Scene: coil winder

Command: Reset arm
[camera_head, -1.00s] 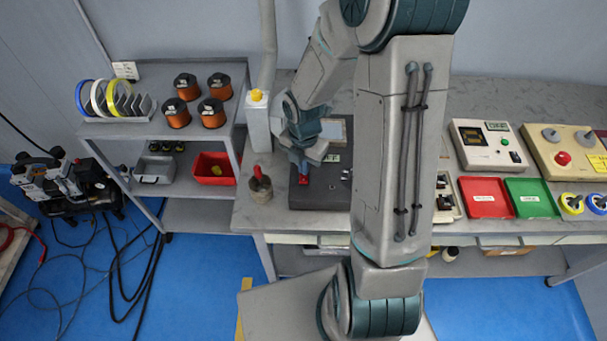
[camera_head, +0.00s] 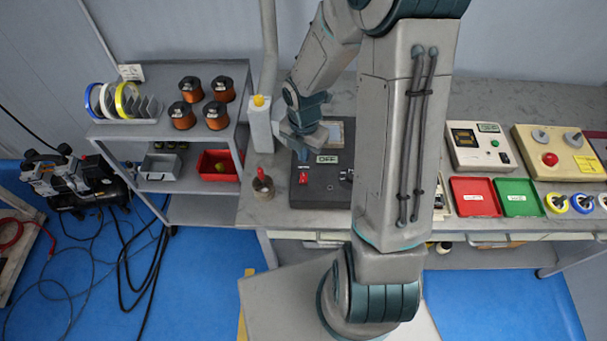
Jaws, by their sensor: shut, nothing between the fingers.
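My gripper (camera_head: 301,158) hangs from my bent arm above the dark coil winder base (camera_head: 322,192) on the grey bench. Its fingers are small in this view and look shut with nothing held. A red switch (camera_head: 303,178) on the winder's left front shows clear below the fingers. A label reading OFF (camera_head: 327,159) lies just right of the gripper. My arm covers the right part of the winder.
A cup with a red-handled tool (camera_head: 262,186) stands left of the winder, near a white post with a yellow top (camera_head: 261,125). A shelf with copper spools (camera_head: 183,115) is further left. Red (camera_head: 475,196) and green (camera_head: 521,196) trays lie right of my arm.

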